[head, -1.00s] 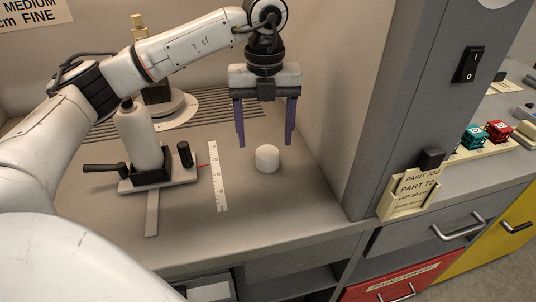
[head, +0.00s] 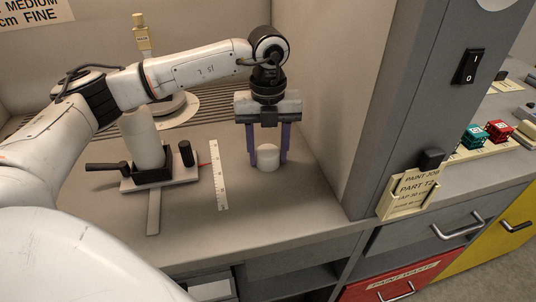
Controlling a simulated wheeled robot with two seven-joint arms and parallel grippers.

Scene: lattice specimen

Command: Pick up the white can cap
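The white can cap (head: 267,159) stands on the grey bench floor of the booth, to the right of the white ruler. My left gripper (head: 268,158) points down over it, with its purple fingers apart, one on each side of the cap. The fingers reach down to about the cap's level. A gap seems to show between the fingers and the cap, though contact on the far side cannot be told. My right gripper does not show.
A white ruler (head: 218,174) lies left of the cap. A spray can (head: 143,138) stands in a black-handled holder (head: 150,177) further left. The booth's grey side wall (head: 320,90) rises close on the right. Bench in front of the cap is clear.

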